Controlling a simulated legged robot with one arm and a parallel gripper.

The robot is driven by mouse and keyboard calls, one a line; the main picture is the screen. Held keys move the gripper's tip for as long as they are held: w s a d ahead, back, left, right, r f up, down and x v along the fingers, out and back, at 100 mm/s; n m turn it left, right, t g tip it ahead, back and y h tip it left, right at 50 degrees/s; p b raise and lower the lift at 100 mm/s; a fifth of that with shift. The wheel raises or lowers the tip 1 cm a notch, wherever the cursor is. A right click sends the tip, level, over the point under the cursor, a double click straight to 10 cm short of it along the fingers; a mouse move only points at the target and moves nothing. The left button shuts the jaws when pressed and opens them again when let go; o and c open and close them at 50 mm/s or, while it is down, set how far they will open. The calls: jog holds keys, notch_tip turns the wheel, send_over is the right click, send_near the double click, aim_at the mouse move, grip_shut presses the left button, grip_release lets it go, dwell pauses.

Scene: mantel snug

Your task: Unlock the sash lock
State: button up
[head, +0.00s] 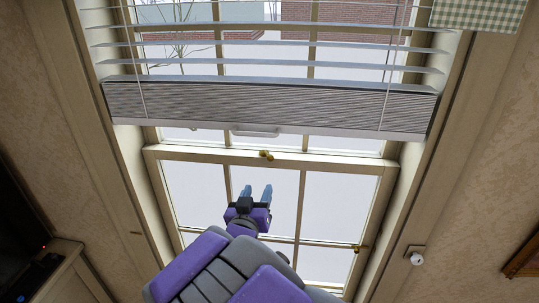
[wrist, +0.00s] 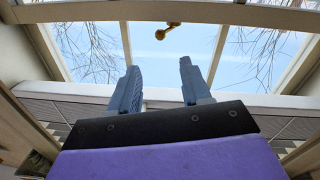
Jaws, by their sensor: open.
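The sash lock (head: 266,155) is a small brass piece on the middle of the window's meeting rail (head: 215,154). In the wrist view a brass lever with a round knob (wrist: 166,31) hangs from the rail at the top centre, beyond my fingertips. My gripper (head: 256,190) has two blue fingers, apart and empty, in front of the lower sash and below the lock in the head view. The fingers also show in the wrist view (wrist: 158,75), with a gap between them. They do not touch the lock.
A blind with a thick grey bottom bar (head: 265,105) hangs just above the rail. A pale handle (head: 255,132) shows below it. Another brass fitting (head: 360,248) sits on the lower sash's right side. A cabinet (head: 65,272) stands at lower left.

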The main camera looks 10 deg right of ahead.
jog(key=p, duration=0.8)
send_near(269, 160)
jog(key=p+x, duration=0.2)
jog(key=x, duration=0.6)
jog(key=shift+w+d, duration=0.1)
jog(key=shift+w, duration=0.25)
jog(key=shift+d, duration=0.15)
jog(key=shift+c, duration=0.3)
grip_shut()
